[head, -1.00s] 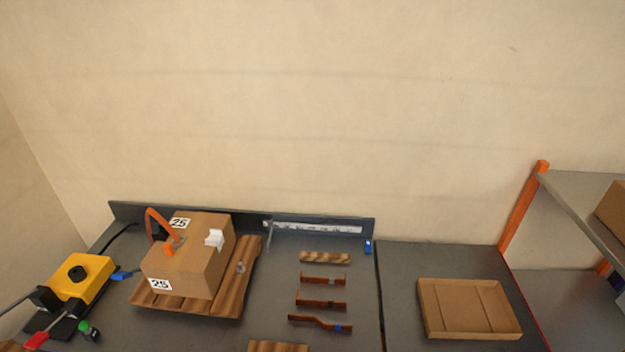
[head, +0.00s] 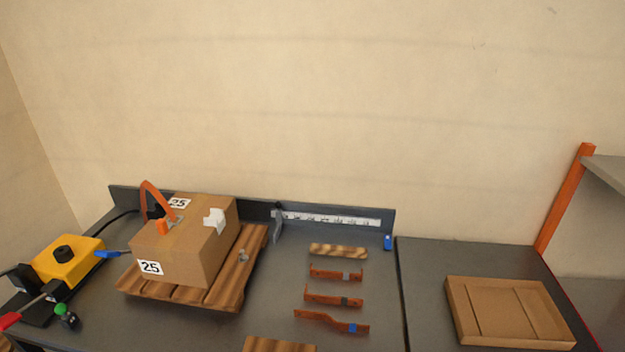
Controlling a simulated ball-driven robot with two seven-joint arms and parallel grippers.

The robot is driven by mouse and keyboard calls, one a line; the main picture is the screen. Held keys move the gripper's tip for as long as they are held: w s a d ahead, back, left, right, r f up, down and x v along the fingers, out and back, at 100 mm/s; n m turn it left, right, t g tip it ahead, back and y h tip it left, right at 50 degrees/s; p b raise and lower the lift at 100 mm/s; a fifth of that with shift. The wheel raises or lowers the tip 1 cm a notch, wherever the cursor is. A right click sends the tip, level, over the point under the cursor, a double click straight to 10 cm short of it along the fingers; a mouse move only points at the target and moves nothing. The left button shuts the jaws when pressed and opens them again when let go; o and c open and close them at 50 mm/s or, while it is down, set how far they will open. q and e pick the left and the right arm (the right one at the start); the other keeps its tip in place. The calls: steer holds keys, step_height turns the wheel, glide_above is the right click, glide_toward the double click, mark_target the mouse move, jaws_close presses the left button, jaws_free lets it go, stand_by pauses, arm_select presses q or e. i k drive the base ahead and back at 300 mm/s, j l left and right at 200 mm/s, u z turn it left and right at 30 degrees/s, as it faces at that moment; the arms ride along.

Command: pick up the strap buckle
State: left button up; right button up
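A cardboard box (head: 205,250) marked 25 sits on a slatted wooden pallet (head: 225,287) at the left of the grey bench. An orange strap (head: 146,189) stands up in a loop above the box's left side. A white piece (head: 214,220) sits at the box's right top edge. Neither of my grippers is in view.
Several bent copper bars (head: 332,321) and a wooden block (head: 338,251) lie mid-bench. An empty shallow cardboard tray (head: 508,312) is at the right, near an orange shelf post (head: 566,200).

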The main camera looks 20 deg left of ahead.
mark_target(163, 227)
steer(key=u, duration=1.4)
